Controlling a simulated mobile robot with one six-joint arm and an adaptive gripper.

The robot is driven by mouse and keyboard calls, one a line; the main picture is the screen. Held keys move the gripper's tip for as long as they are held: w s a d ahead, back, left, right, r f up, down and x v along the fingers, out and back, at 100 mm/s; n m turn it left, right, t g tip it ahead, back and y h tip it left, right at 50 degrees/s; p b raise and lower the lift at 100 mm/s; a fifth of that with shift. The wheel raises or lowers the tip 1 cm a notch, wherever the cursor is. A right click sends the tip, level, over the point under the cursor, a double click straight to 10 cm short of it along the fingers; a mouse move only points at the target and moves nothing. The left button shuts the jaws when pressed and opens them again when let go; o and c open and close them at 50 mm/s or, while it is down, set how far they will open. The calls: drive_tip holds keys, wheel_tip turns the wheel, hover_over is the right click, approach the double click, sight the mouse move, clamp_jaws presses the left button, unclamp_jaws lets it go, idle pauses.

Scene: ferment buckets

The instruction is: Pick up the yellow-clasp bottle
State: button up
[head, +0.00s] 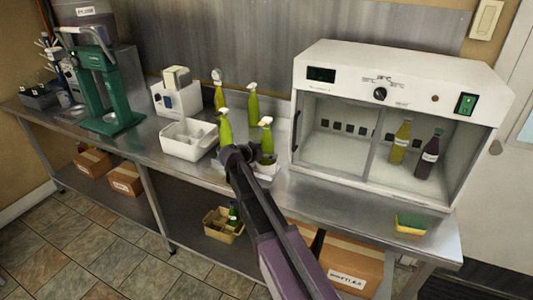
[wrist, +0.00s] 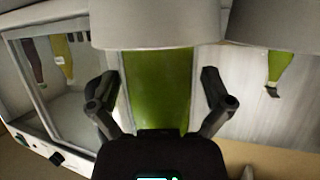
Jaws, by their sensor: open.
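Several green bottles with pale tops stand on the steel bench in the head view: a near-left one (head: 226,130), a near-right one (head: 266,140), and two behind, (head: 220,97) and (head: 253,106). Their clasp colours are too small to tell, so I cannot pick out the yellow-clasp bottle. My gripper (head: 238,154) is low over the bench beside the two near bottles. In the wrist view my open gripper (wrist: 158,92) has a finger on each side of a green bottle (wrist: 158,75), with gaps visible. Its top and base are hidden there.
A white incubator (head: 400,75) stands right, with a yellowish bottle (head: 401,142) and a dark bottle (head: 428,155) inside. A white bin (head: 188,139) and a green capper (head: 100,90) stand left. A sponge (head: 410,223) lies near the right front edge.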

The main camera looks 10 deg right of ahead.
sight(264, 128)
drive_tip(key=c, duration=1.1)
drive_tip(key=shift+r, duration=0.2)
wheel_tip(264, 128, up, 10)
drive_tip(key=p, duration=1)
drive_tip(key=shift+f, duration=0.2)
